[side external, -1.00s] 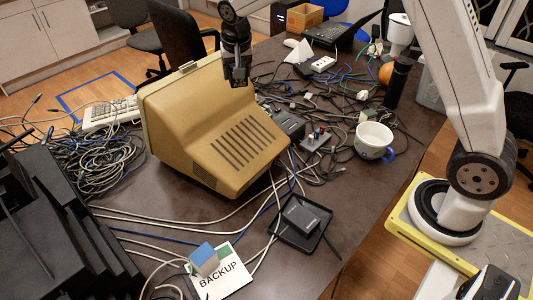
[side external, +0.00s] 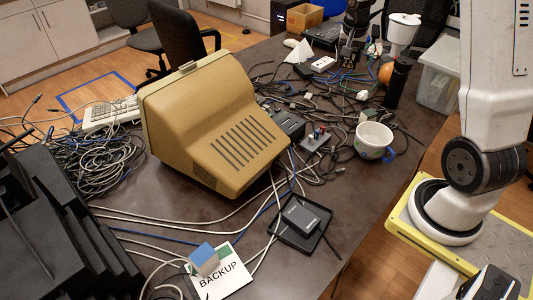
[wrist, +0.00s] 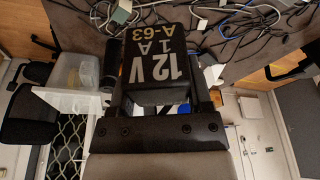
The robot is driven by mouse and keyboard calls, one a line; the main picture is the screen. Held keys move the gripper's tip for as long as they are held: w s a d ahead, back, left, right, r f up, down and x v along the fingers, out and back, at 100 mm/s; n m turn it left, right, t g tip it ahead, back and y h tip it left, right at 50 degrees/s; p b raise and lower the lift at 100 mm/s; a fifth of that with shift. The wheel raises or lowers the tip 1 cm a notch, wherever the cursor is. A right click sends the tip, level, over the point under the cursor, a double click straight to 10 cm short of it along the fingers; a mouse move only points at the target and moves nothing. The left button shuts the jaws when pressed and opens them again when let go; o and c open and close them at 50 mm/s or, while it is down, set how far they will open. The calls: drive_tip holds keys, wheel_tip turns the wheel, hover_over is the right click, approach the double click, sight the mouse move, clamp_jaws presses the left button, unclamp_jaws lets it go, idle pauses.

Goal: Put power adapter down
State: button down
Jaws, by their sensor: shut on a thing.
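My gripper (side external: 350,52) is at the far end of the table in the side view, past the beige monitor. In the wrist view, my gripper (wrist: 160,62) is shut on a black power adapter (wrist: 158,85), marked "12 V 1 A A-63" in white and yellow print. The adapter sits between the two dark fingers. In the side view it is too small and dark to make out clearly, and I cannot tell whether it touches the table.
A black bottle (side external: 397,84) and a mug (side external: 373,140) stand nearer. The beige monitor (side external: 215,125) fills the middle. A black tray (side external: 322,238) holds a dark box (side external: 300,215).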

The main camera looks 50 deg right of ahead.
drive_tip(key=s+d+m, duration=0.1)
drive_tip(key=s+d, duration=0.2)
drive_tip(key=s, duration=0.1)
wheel_tip(320, 180, down, 18)
drive_tip(key=shift+w, duration=0.2)
drive_tip(key=shift+f, duration=0.1)
drive_tip(key=w+d+f, duration=0.2)
drive_tip(key=w, duration=0.1)
drive_tip(key=w+d+f, duration=0.2)
drive_tip(key=w+f, duration=0.1)
drive_tip(key=w, duration=0.1)
drive_tip(key=w+d+f, duration=0.3)
drive_tip(key=shift+w+f, duration=0.15)
drive_tip(key=shift+w, duration=0.1)
drive_tip(key=shift+w+d+f, duration=0.3)
drive_tip(key=shift+w+f, duration=0.1)
drive_tip(key=shift+f, duration=0.15)
drive_tip(key=shift+f, duration=0.1)
